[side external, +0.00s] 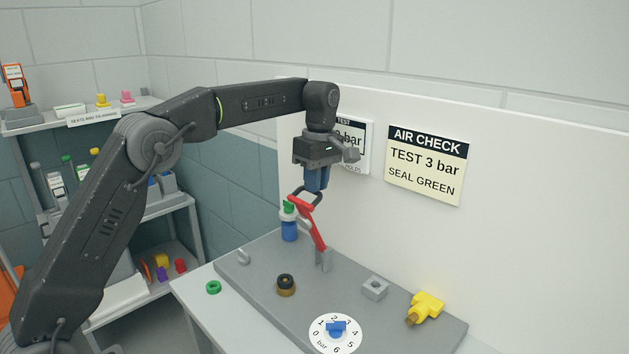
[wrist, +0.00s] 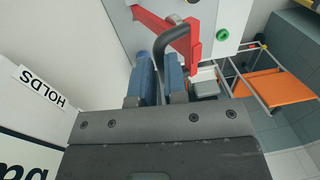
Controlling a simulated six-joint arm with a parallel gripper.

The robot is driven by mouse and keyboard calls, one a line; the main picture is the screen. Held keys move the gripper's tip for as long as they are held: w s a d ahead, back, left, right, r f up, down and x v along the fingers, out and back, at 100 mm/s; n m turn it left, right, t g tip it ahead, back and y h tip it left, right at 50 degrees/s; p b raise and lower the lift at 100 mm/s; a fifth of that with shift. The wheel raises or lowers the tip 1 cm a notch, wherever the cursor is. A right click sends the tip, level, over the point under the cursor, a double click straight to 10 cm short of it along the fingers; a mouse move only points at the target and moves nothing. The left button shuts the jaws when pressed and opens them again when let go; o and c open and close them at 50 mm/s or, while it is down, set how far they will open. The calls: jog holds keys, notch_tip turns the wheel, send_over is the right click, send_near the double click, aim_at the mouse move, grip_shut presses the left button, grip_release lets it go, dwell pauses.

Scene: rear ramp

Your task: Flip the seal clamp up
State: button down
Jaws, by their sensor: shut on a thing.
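The seal clamp (side external: 318,232) is a red lever with a dark handle loop (side external: 305,193), standing on a small grey bracket (side external: 323,259) on the bench plate. The lever leans up and to the left from the bracket. My gripper (side external: 316,189) points down with blue fingers at the handle. In the wrist view the clamp's red arm (wrist: 178,30) crosses the top, and the dark handle passes between the fingers (wrist: 159,68), which are shut on it. A blue cylinder (side external: 289,231) with a pale collar and green top stands beside the lever, partly hidden by the clamp.
A pressure dial (side external: 318,344), a dark knob on a brass base (side external: 286,284), a grey block (side external: 375,289) and a yellow fitting (side external: 428,306) sit on the plate (side external: 255,270). A green ring (side external: 213,287) lies at left. A white panel (side external: 540,200) with signs rises close behind.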

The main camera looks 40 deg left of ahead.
jog(key=c, duration=1.2)
grip_release()
jog(key=shift+w+f, duration=0.7)
jog(key=shift+f, duration=0.2)
jog(key=shift+o, duration=0.2)
notch_tip(320, 180, up, 9)
jog(key=shift+r+t, duration=0.15)
jog(key=shift+t, duration=0.15)
